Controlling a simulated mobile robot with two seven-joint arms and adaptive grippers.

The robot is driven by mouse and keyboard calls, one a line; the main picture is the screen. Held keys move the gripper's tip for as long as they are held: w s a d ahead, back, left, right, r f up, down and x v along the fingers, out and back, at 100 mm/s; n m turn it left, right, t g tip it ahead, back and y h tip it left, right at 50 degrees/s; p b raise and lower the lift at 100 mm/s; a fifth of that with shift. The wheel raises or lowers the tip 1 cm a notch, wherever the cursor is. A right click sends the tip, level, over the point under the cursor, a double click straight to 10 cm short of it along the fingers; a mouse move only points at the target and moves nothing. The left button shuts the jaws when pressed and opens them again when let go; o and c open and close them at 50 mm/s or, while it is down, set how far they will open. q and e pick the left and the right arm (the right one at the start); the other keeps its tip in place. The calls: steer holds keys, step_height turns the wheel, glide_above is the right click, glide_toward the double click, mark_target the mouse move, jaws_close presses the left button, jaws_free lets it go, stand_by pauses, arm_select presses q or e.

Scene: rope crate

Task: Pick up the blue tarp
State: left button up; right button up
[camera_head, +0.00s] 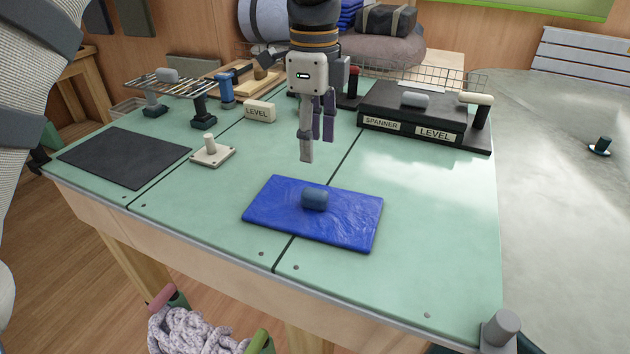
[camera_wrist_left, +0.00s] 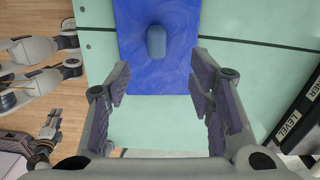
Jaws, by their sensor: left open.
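The blue tarp (camera_head: 275,215) lies flat as a folded rectangle on the green tabletop, near its front edge. A small blue-grey rounded block (camera_head: 314,198) sits on its middle. In the left wrist view the tarp (camera_wrist_left: 190,40) is at the top, with the block (camera_wrist_left: 156,42) on it. My left gripper (camera_head: 317,140) points down above the table, behind the tarp in the head view. It is open and empty, its fingers (camera_wrist_left: 160,105) apart and clear of the tarp and block. My right gripper cannot be made out for certain.
A black case (camera_head: 400,108) labelled SPANNER and LEVEL stands at the back right. A dark mat (camera_head: 125,158) and a pale plate with a knob (camera_head: 212,153) lie left. A crate with rope (camera_head: 185,330) is below the front edge. Tabletop right of the tarp is clear.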

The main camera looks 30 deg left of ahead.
mark_target(315, 191)
arm_select(q)
steer(key=f, duration=1.1)
steer(key=shift+s+d+f, duration=0.15)
steer(key=shift+s+f, duration=0.15)
steer(key=shift+f, duration=0.05)
jaws_close()
